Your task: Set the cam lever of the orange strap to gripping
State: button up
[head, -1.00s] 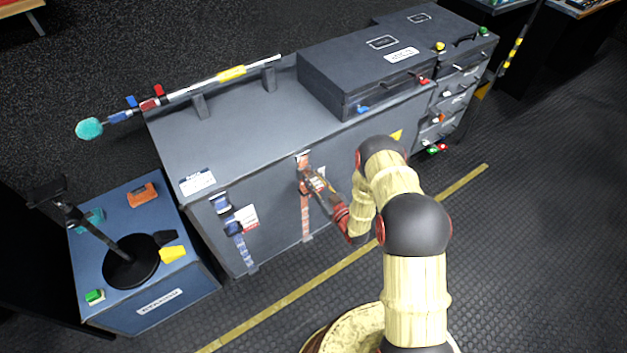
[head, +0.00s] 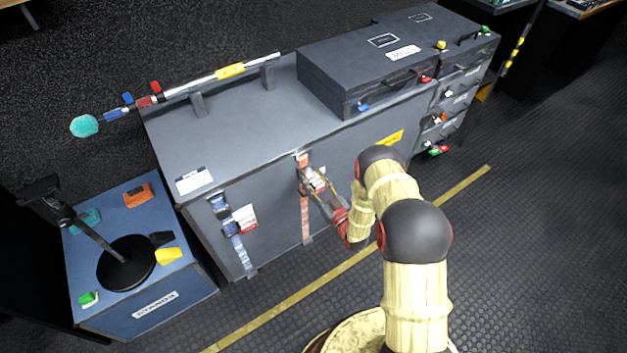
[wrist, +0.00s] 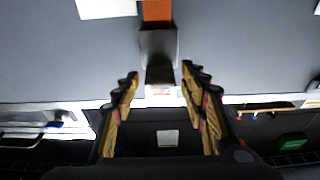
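The orange strap (head: 305,222) hangs down the front of a large grey case. Its upper part shows in the wrist view (wrist: 157,11), running into a grey metal cam buckle (wrist: 158,46). In the head view my gripper (head: 313,180) is at the strap's buckle and covers much of it. In the wrist view my gripper (wrist: 160,84) is open, its two fingers apart on either side of the buckle's lower end. Nothing is clearly clamped between them. I cannot tell the cam lever's angle or whether a finger touches it.
A blue strap (head: 240,250) with a blue buckle hangs left of the orange one, beside a white-and-red tag (head: 246,218). A blue box (head: 186,300) with a black stand is at left. A black case (head: 360,75) and a pole (head: 231,71) lie on top. Floor in front is clear.

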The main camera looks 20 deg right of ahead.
jog(key=shift+o, duration=0.2)
jog(key=v, duration=1.2)
dwell(0.4)
